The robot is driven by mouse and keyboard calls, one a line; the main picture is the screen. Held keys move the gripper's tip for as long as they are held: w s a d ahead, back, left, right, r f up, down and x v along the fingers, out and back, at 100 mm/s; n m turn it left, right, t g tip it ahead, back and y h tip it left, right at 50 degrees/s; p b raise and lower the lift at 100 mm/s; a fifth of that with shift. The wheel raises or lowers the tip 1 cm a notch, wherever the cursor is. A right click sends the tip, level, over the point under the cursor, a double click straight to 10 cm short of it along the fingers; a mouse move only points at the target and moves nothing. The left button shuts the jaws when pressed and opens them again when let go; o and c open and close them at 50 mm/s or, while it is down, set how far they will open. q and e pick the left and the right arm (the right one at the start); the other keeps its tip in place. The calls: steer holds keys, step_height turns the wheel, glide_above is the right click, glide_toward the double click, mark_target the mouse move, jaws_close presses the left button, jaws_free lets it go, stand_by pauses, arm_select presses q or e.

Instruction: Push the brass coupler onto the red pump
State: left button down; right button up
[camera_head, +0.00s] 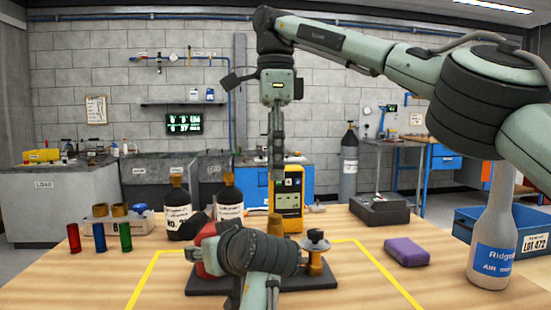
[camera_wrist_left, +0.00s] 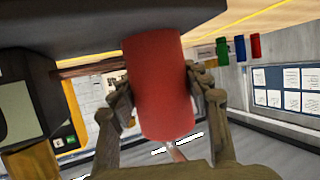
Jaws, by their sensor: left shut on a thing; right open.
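The red pump (camera_head: 207,262) stands on a dark base plate (camera_head: 208,287), mostly hidden behind my left wrist. In the left wrist view my left gripper (camera_wrist_left: 165,95) is shut around the red pump's cylinder (camera_wrist_left: 160,85), a finger on each side. A brass-coloured piece (camera_head: 275,222) shows upright just behind my left wrist; it may be the brass coupler, its lower part is hidden. A brass fitting (camera_head: 315,264) with a black knob stands at the plate's right. My right gripper (camera_head: 277,172) points down, open and empty, above the brass-coloured piece, clear of it.
A rack with brass pieces (camera_head: 103,224) and coloured tubes is at left. A purple sponge (camera_head: 406,251), grey bottle (camera_head: 495,225) and dark box (camera_head: 380,209) are at right. The right-front table is clear.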

stand_by(0.3)
arm_select(q)
steer(key=c, duration=0.6)
jaws_free()
steer(key=shift+c, duration=0.2)
steer(key=v, duration=1.2)
steer(key=shift+d, duration=0.1)
